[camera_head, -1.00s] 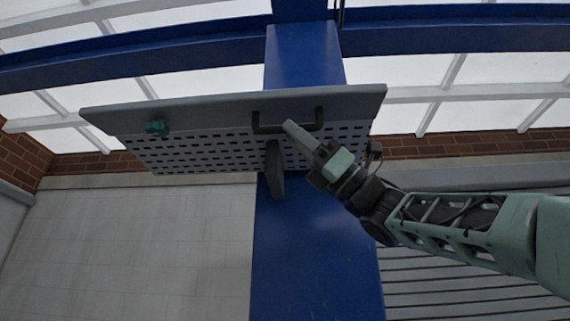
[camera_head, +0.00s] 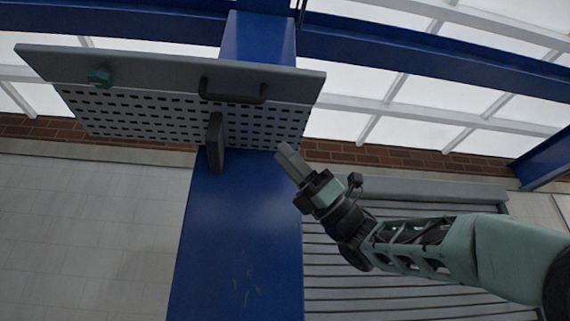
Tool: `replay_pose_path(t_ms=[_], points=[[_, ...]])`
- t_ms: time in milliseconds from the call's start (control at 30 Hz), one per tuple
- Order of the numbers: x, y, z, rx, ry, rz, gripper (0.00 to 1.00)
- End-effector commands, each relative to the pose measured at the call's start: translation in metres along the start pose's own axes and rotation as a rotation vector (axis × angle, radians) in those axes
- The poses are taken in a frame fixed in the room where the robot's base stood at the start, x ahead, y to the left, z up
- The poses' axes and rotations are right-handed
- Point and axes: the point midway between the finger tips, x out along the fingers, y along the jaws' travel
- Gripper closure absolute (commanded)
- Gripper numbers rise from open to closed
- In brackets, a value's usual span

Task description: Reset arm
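My gripper (camera_head: 287,154) is at the end of my green and black arm, which reaches in from the right. It is in front of the blue column (camera_head: 240,235), near its right edge, below and right of the perforated panel (camera_head: 160,112). Its fingers look close together, and I see nothing held between them. The panel carries a dark bar handle (camera_head: 232,97) on its upper strip. My gripper is apart from that handle in the picture.
A teal knob (camera_head: 99,77) is on the panel's upper left. A dark bracket (camera_head: 215,142) stands out under the handle. A grey slatted shutter (camera_head: 400,287) is behind my arm. A blue beam (camera_head: 430,62) crosses above. White wall is at left.

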Motion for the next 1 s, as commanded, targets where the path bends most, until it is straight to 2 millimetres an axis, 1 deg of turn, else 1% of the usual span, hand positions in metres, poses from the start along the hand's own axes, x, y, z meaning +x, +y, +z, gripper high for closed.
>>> replay_pose_path(t_ms=[400, 467, 567, 667, 700, 767, 800, 867, 900, 967, 1000], points=[[0.000, 0.000, 0.000, 0.000, 0.000, 0.000, 0.64], [-0.001, -0.005, -0.001, 0.034, -0.008, -0.033, 0.64], [-0.010, -0.027, -0.007, 0.181, -0.045, -0.173, 0.64], [-0.035, -0.059, -0.027, 0.443, -0.118, -0.415, 0.64], [-0.051, -0.070, -0.041, 0.570, -0.158, -0.528, 0.64], [-0.079, -0.082, -0.067, 0.762, -0.225, -0.704, 0.64], [-0.100, -0.086, -0.087, 0.888, -0.274, -0.821, 0.64], [-0.131, -0.084, -0.118, 1.056, -0.346, -0.985, 0.64], [-0.152, -0.078, -0.138, 1.154, -0.395, -1.089, 0.64], [-0.182, -0.065, -0.168, 1.285, -0.466, -1.237, 0.64], [-0.202, -0.053, -0.186, 1.362, -0.514, -1.334, 0.64]])
